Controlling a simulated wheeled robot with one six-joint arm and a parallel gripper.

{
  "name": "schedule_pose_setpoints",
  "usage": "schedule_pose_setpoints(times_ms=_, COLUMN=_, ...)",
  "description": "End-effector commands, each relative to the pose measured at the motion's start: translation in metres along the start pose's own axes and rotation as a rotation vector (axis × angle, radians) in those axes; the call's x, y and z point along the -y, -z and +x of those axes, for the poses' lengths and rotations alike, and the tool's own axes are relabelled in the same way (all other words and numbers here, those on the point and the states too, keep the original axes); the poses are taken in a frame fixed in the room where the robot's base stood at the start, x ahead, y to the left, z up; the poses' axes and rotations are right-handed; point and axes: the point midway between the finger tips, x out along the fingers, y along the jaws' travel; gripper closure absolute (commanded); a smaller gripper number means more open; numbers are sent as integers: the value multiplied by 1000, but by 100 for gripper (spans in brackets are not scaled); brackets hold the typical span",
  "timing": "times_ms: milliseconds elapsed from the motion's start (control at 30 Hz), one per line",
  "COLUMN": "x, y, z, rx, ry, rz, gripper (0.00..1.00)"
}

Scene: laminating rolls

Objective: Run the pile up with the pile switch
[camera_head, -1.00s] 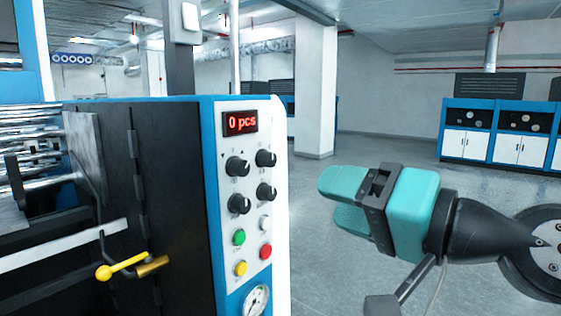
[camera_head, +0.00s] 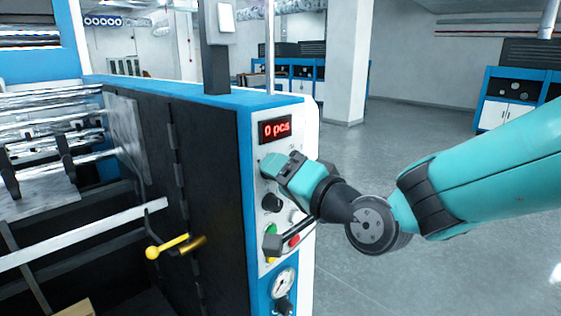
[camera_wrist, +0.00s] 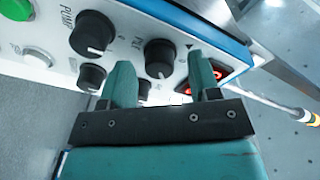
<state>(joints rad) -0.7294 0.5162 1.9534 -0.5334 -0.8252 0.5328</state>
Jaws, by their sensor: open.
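The pile switch (camera_wrist: 159,58) is a round black knob on the white control panel. Its partly legible label seems to read PILE. In the wrist view it sits between and just beyond the fingertips of my gripper (camera_wrist: 160,68). The teal fingers are open on either side of it; I cannot tell whether they touch it. In the head view my gripper (camera_head: 271,162) is at the panel below the red display and hides the upper knobs. No pile is clearly visible.
The PUMP knob (camera_wrist: 91,34) and other black knobs (camera_wrist: 92,78) are close by. The red display (camera_head: 275,129) reads 0 pcs. Below are a green button (camera_head: 271,244), a red button and a gauge (camera_head: 284,283). A yellow-knobbed lever (camera_head: 168,246) is on the left. Open floor lies right.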

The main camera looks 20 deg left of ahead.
Motion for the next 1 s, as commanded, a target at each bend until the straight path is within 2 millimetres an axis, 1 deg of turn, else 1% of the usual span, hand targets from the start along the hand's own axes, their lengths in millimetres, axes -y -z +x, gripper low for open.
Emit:
schedule_pose_setpoints(times_ms=100, x=0, y=0, z=5, rx=0, ry=0, rz=0, gripper=44)
schedule_pose_setpoints(times_ms=333, x=-1, y=0, z=5, rx=0, ry=0, rz=0, gripper=44)
schedule_pose_setpoints(times_ms=367, x=-1, y=0, z=5, rx=0, ry=0, rz=0, gripper=46)
schedule_pose_setpoints(times_ms=400, x=-1, y=0, z=5, rx=0, ry=-1, rz=0, gripper=55)
schedule_pose_setpoints(times_ms=567, x=-1, y=0, z=5, rx=0, ry=-1, rz=0, gripper=92)
schedule_pose_setpoints(times_ms=833, x=-2, y=-1, z=5, rx=-3, ry=1, rz=-20, gripper=93)
schedule_pose_setpoints(times_ms=1000, x=-5, y=-3, z=5, rx=-8, ry=8, rz=-85, gripper=93)
